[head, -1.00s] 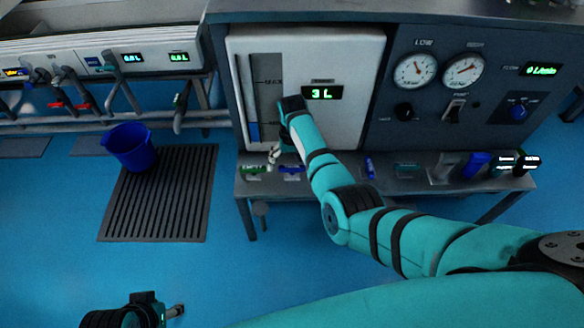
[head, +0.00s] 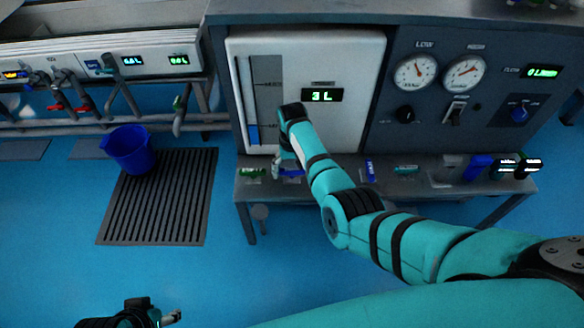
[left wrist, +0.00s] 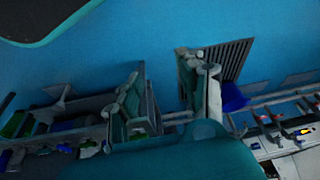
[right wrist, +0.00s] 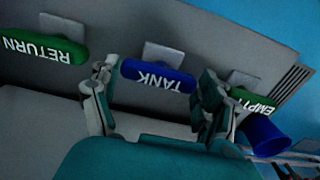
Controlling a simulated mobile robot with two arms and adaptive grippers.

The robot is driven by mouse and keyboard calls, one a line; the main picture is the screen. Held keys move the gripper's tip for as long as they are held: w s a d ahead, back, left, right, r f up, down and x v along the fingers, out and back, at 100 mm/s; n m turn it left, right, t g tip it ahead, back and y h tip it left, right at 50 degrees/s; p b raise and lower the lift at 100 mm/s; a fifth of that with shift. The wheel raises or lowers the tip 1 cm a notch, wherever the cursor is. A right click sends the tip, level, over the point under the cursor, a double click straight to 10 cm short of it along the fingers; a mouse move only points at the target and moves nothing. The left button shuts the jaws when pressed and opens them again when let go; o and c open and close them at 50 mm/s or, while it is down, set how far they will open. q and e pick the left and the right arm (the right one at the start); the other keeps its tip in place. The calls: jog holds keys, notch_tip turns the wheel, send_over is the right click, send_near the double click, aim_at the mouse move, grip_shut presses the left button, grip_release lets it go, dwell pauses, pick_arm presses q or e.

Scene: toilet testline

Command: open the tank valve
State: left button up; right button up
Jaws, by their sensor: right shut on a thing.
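The tank valve's blue handle, lettered TANK (right wrist: 158,77), lies between the fingers of my right gripper (right wrist: 152,92) in the right wrist view. The gripper is shut on this handle. In the head view my right gripper (head: 279,168) is at the shelf below the white tank panel, and it partly hides the blue handle (head: 292,174). The panel's display (head: 322,95) reads 3 L. My left gripper (left wrist: 172,93) is open and empty over the floor; its tip also shows at the bottom left of the head view (head: 173,317).
Green handles marked RETURN (right wrist: 42,47) and EMPTY (right wrist: 252,104) flank the blue handle closely. Gauges (head: 465,72) and switches are to the right. The floor at left front is clear.

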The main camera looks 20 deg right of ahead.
jog(key=shift+r+n+p, duration=0.1)
jog(key=shift+n+p, duration=0.3)
jog(key=shift+p, duration=0.05)
jog(key=n+p, duration=0.3)
jog(key=n, duration=0.1)
jog(key=shift+n, duration=0.4)
pick_arm(q)
jog(key=s+x, duration=0.2)
jog(key=x, duration=1)
jog(key=shift+s+f+g, duration=0.2)
jog(key=shift+f+g, duration=0.2)
jog(key=shift+f, duration=0.1)
pick_arm(e)
jog(key=shift+n, duration=1.2)
pick_arm(q)
jog(key=shift+d+f, duration=0.1)
pick_arm(e)
jog(key=o, duration=1.1)
jog(key=shift+p, duration=0.3)
